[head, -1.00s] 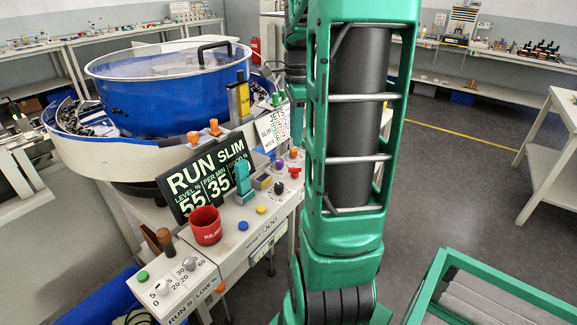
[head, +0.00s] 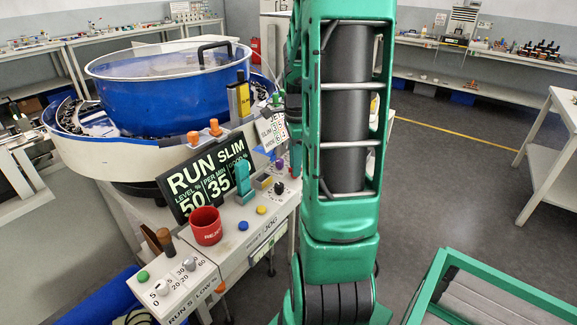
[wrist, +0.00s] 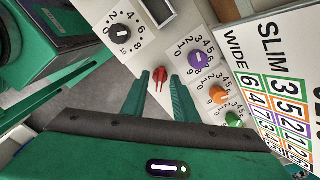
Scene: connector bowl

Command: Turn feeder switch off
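A red rotary switch (wrist: 159,78) sits on the light panel in the wrist view; no on or off label is readable beside it. I take it as the feeder switch. My gripper (wrist: 159,82) is open, its two green fingers apart on either side of the red knob, with a gap showing on both sides. I cannot tell how far the fingertips are above the panel. In the head view my arm covers the gripper and the red switch. The feeder's display (head: 207,180) reads RUN SLIM, with level 50 and 35 per minute.
Around the red switch are a black dial (wrist: 123,32), a purple dial (wrist: 199,61), an orange dial (wrist: 218,94) and a green dial (wrist: 234,119). A number card (wrist: 262,38) stands close at right. The blue bowl (head: 170,95) and a red mug (head: 206,226) are left of my arm.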

